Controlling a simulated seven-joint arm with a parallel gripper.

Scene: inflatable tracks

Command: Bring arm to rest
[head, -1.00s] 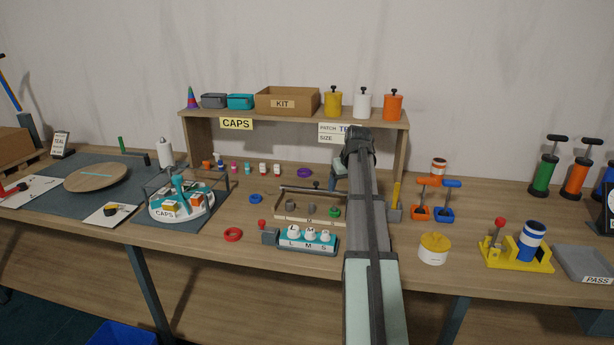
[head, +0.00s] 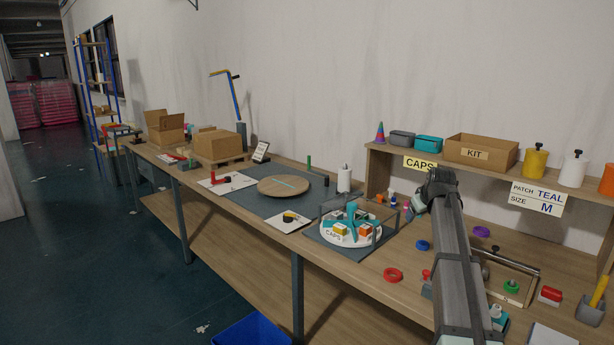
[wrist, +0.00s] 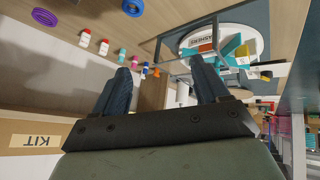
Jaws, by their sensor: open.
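My arm (head: 452,250) reaches up over the workbench (head: 390,290), its wrist end in front of the shelf's left part, just below and right of the CAPS label (head: 420,164). In the wrist view my gripper (wrist: 161,65) is open, two dark fingers spread apart with nothing between them. In the head view the fingers are mostly hidden behind the wrist. Beyond the fingers, the wrist view shows a row of small bottles (wrist: 104,47) and the round white caps tray (wrist: 240,45).
The wooden shelf (head: 376,175) carries bins, the KIT box (head: 480,152) and canisters. The caps tray stands in a frame left of my arm (head: 352,232). A red ring (head: 393,275) and a blue ring (head: 422,245) lie nearby. A wooden turntable (head: 284,186) is further left. Open floor lies left of the bench.

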